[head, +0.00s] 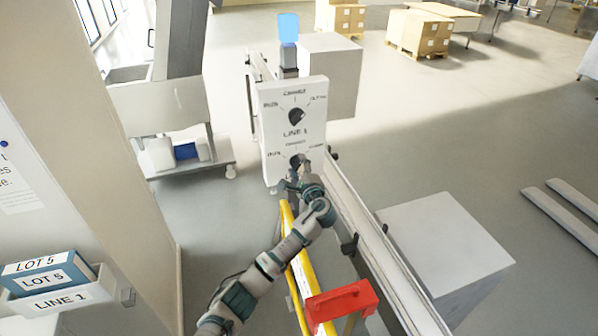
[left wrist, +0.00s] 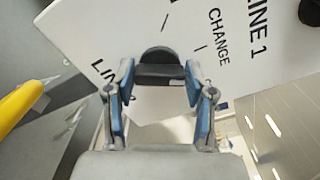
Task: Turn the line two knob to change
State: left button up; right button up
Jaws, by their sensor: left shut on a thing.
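A white control panel (head: 310,93) stands upright ahead, with two dark knobs one above the other. The upper knob (head: 296,116) is above the words LINE 1. The lower knob (head: 296,159) has its own label partly covered by my gripper, so its number does not show. My left gripper (head: 294,178) is at the lower knob. In the left wrist view the lower knob (left wrist: 158,62) lies between the fingertips of the left gripper (left wrist: 160,76), which is shut on it. CHANGE is printed beside this knob. My right gripper is not in view.
A conveyor (head: 375,232) runs along the right of the panel, beside a white block (head: 445,240). Labelled bins (head: 52,300) are at left. Open floor is at right.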

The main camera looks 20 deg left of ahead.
pick_arm(q)
jog(key=n+b, duration=0.1)
jog(key=n, duration=0.1)
jog(key=n+b, duration=0.1)
jog(key=b, duration=0.1)
jog(key=shift+f+n, duration=0.4)
jog(key=shift+n+b, duration=0.7)
jog(key=o, duration=1.2)
jog(key=shift+c, duration=0.2)
jog(key=shift+r, duration=0.1)
jog(key=shift+s+d, duration=0.1)
jog(key=shift+s, duration=0.05)
jog(key=v, duration=0.7)
jog(key=shift+d, duration=0.15)
